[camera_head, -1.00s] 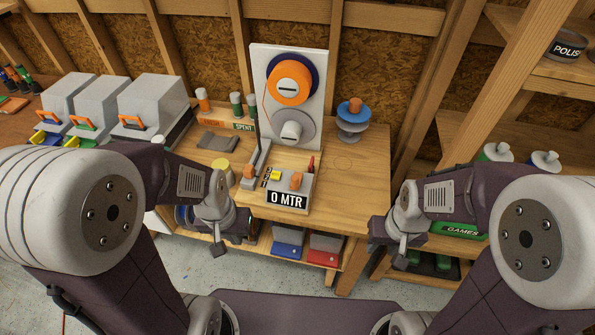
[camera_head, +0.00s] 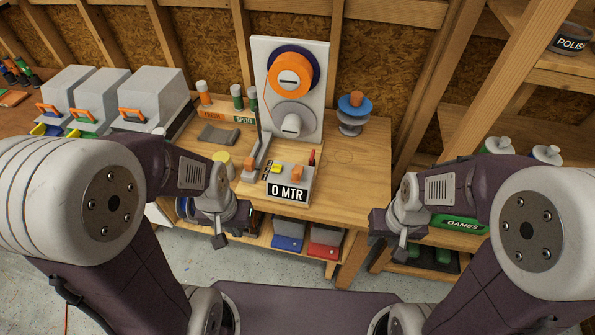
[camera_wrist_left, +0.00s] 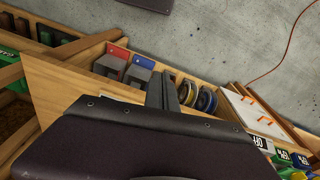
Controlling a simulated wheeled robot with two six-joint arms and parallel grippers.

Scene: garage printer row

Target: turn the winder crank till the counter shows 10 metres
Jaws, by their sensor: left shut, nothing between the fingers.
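The winder is a white upright board (camera_head: 310,62) on the bench with an orange spool (camera_head: 291,78) and a grey disc with a pale hub (camera_head: 292,125) below it. In front stands a grey counter box (camera_head: 299,173), whose label (camera_head: 287,193) reads 0 MTR. A grey bar with an orange knob (camera_head: 249,164) stands left of the box; I cannot tell whether it is the crank. My left gripper (camera_head: 220,241) is shut and empty, in front of the bench edge, apart from the winder. My right gripper (camera_head: 399,252) hangs right of the bench; its jaw opening is unclear.
The wooden bench (camera_head: 350,190) is clear at the right. Grey printers (camera_head: 150,90) stand at the left.

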